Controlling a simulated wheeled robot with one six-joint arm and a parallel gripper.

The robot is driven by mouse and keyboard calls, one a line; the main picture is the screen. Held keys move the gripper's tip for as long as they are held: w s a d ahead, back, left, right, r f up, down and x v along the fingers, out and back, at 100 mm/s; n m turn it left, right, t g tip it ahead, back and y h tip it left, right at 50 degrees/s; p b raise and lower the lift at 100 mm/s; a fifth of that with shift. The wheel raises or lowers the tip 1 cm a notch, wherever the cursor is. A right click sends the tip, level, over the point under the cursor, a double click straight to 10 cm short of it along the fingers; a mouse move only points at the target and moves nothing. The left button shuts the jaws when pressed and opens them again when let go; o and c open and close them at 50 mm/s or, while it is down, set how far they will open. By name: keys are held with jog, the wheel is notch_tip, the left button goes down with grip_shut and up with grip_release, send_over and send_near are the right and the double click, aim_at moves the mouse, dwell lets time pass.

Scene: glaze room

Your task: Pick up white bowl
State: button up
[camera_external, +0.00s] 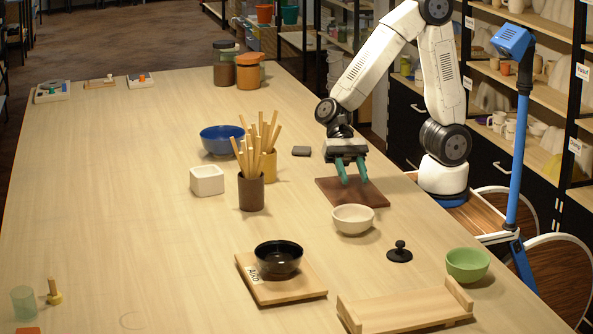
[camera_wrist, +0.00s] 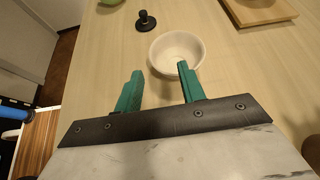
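The white bowl (camera_external: 353,219) stands upright on the wooden table, just in front of a dark red-brown board. In the wrist view the white bowl (camera_wrist: 177,52) is beyond my fingertips, in line with the right finger. My gripper (camera_external: 351,172) has two green fingers set apart, with nothing between them. It is over the red-brown board, behind the bowl in the external view. In the wrist view my gripper (camera_wrist: 159,73) is open, and the right fingertip overlaps the bowl's near rim in the picture. I cannot tell whether they touch.
A black knobbed piece (camera_external: 399,252) and a green bowl (camera_external: 467,264) stand right of the white bowl. A black bowl (camera_external: 278,258) sits on a wooden board (camera_external: 288,291) to the front left. Cups of sticks (camera_external: 251,190) stand left. A wooden tray (camera_external: 405,309) lies in front.

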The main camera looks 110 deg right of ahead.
aim_at(338, 221)
jog(key=w+f+m, duration=0.1)
jog(key=w, duration=0.1)
jog(key=w+a+f+m+t, duration=0.1)
jog(key=w+m, duration=0.1)
jog(key=w+f+m+t+y, duration=0.1)
jog(key=f+m, duration=0.1)
jog(key=shift+w+a, duration=0.2)
jog(key=shift+w, duration=0.2)
jog(key=shift+m, duration=0.3)
jog(key=x, duration=0.7)
jog(key=shift+w+a+f, duration=0.1)
jog(key=shift+w+a, duration=0.05)
jog(key=shift+a, duration=0.15)
grip_shut()
